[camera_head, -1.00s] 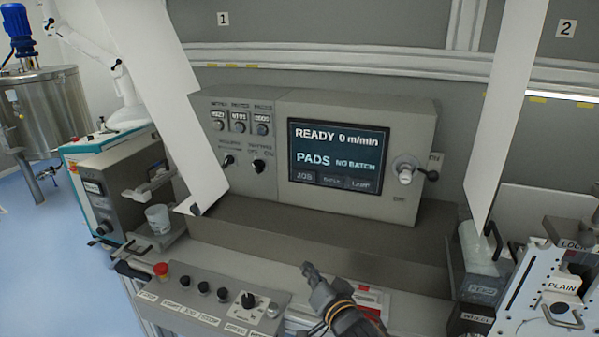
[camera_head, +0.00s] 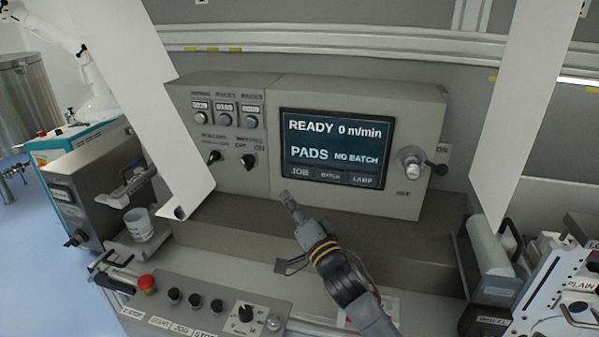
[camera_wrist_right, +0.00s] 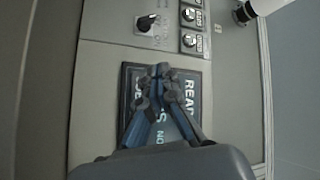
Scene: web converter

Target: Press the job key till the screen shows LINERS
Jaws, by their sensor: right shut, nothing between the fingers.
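The screen (camera_head: 333,143) on the grey control box reads READY 0 m/min, PADS and NO BATCH. The job key (camera_head: 299,171) is at its lower left, beside the BATCH and LAMP keys. My right gripper (camera_head: 286,197) is shut and empty, with its tip just below the job key in the head view; I cannot tell the gap to the panel. In the right wrist view the shut fingers (camera_wrist_right: 162,70) stand in front of the screen (camera_wrist_right: 187,110) and hide part of it, including the job key. My left gripper is not in view.
A knob with a black lever (camera_head: 411,160) is right of the screen. Rotary switches (camera_head: 248,159) are to its left. A button panel with a red stop button (camera_head: 146,283) lies in front. White web sheets (camera_head: 163,110) hang at both sides.

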